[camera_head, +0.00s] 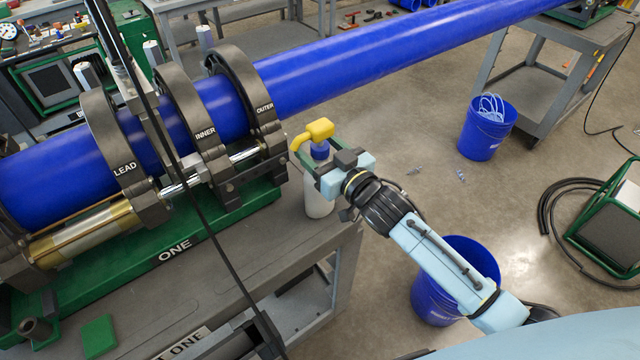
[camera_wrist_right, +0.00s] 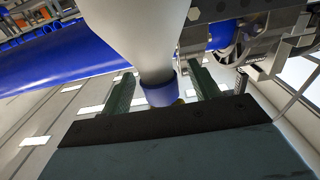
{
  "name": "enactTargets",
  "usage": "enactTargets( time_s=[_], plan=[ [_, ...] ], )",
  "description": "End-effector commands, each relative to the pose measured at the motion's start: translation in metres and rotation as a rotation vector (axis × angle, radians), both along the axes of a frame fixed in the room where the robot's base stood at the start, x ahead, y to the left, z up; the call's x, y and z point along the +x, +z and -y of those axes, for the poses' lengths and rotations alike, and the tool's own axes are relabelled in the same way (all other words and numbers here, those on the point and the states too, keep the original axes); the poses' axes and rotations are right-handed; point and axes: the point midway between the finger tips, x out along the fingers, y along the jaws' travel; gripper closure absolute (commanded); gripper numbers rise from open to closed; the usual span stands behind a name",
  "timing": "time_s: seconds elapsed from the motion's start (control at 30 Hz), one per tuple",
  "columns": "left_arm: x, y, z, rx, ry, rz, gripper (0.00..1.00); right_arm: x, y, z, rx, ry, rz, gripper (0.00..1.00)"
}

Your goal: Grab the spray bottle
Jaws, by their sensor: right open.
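The spray bottle stands upright near the cart's right corner, with a white body (camera_head: 318,200), a blue collar and a yellow spray head (camera_head: 320,130). My right gripper (camera_head: 316,163) is at the bottle's neck, just below the yellow head. In the right wrist view the picture is upside down, and the white bottle body (camera_wrist_right: 140,35) and blue collar (camera_wrist_right: 160,94) lie between the two green fingers of my open right gripper (camera_wrist_right: 162,88). I cannot tell whether either finger touches the bottle. My left gripper is not in view.
The pipe fusion machine (camera_head: 175,232) with its dark clamp rings and long blue pipe (camera_head: 380,50) is left of the bottle. Blue buckets (camera_head: 487,140) stand on the floor to the right.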

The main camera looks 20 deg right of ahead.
Motion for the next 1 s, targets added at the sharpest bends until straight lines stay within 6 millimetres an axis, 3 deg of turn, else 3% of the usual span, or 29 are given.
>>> enactTargets(
  time_s=[0.07, 0.53, 1.0],
  plan=[
    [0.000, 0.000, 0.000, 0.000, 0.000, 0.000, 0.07, 0.000, 0.000, 0.000, 0.000, 0.000, 0.000, 0.39],
    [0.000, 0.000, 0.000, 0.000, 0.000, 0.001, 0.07, -0.001, 0.000, 0.000, 0.000, 0.000, 0.000, 1.00],
    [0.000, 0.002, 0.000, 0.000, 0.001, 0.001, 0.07, 0.000, 0.010, 0.000, 0.002, 0.002, 0.008, 1.00]
  ],
)
